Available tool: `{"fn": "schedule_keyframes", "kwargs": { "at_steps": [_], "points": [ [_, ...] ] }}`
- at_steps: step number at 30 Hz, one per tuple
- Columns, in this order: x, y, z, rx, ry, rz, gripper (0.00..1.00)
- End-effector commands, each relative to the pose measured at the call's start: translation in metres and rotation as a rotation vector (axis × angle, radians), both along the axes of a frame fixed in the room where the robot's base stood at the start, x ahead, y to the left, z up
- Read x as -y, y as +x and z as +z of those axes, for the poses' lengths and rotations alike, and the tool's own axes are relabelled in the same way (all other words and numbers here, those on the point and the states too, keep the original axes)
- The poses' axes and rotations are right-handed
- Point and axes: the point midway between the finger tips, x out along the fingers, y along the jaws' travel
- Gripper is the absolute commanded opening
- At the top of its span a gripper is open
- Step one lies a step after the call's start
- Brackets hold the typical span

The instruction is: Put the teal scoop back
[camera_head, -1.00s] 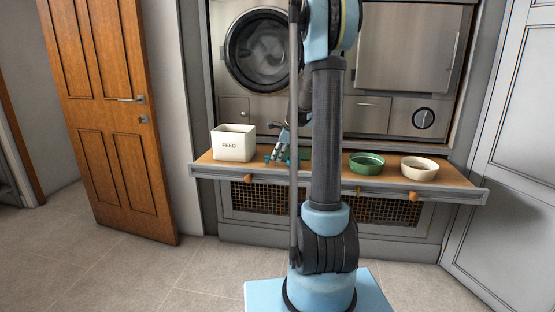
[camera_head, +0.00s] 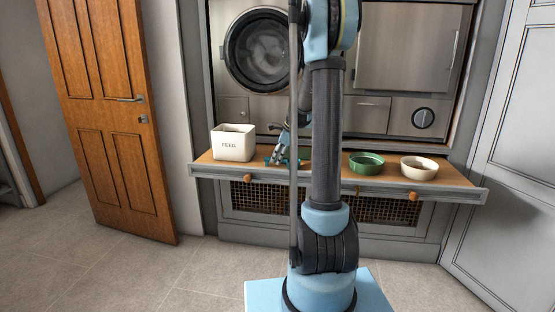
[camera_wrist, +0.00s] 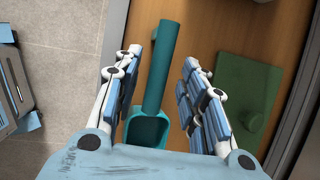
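The teal scoop (camera_wrist: 157,75) lies on the wooden bench top. In the wrist view its long handle runs up the picture, and its hollow bowl (camera_wrist: 147,130) is nearest my palm. My gripper (camera_wrist: 161,58) is open, with one finger on each side of the handle. Gaps show between the handle and both fingers. In the head view my gripper (camera_head: 281,158) is low at the bench, right of the white FEED bin (camera_head: 232,143), and largely covers the scoop. The bin looks open at the top.
A flat green piece with a round knob (camera_wrist: 236,97) lies right of my gripper in the wrist view. A green bowl (camera_head: 366,164) and a cream bowl (camera_head: 419,168) stand farther right on the bench (camera_head: 392,177). My arm hides the bench's middle.

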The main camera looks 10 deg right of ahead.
Motion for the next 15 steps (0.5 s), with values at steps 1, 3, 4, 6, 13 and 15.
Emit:
{"fn": "schedule_keyframes", "kwargs": {
  "at_steps": [1,3,4,6,13,15],
  "points": [
    [0.002,-0.002,0.004,0.0,0.0,-0.001,0.38],
    [0.004,-0.004,0.011,0.0,0.0,-0.001,0.38],
    [0.005,-0.005,0.015,-0.001,0.001,-0.002,0.38],
    [0.008,-0.009,0.026,-0.001,0.001,-0.002,0.38],
    [0.021,-0.021,0.064,0.0,0.0,-0.001,0.38],
    [0.025,-0.025,0.075,0.0,0.0,-0.001,0.38]
  ]
}}
